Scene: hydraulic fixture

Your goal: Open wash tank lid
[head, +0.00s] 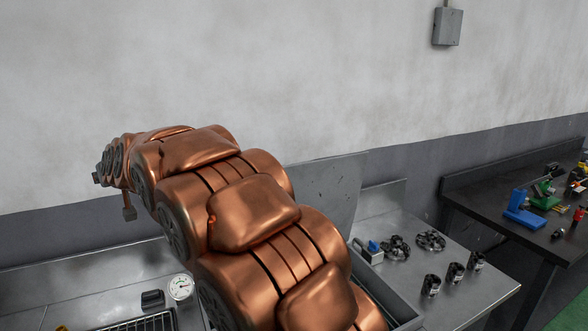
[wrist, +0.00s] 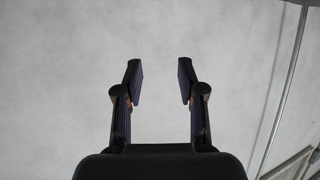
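My gripper (wrist: 159,80) is open and empty in the wrist view, its two dark fingers apart in front of a blurred pale wall. In the head view my copper arm reaches to the far left, and the gripper cannot be made out clearly at its end. A flat grey metal panel (head: 340,190), which looks like the wash tank lid, stands raised against the back wall behind my arm. Below it, part of a grey tank rim (head: 402,300) shows at the right of my arm. My arm hides most of the tank and the panel's lower left.
A metal bench (head: 450,275) at the right carries dark round parts (head: 398,247) and several small cylinders (head: 455,273). A pressure gauge (head: 180,287) and a black wire rack (head: 140,322) are at lower left. A dark table (head: 535,205) with tools is far right.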

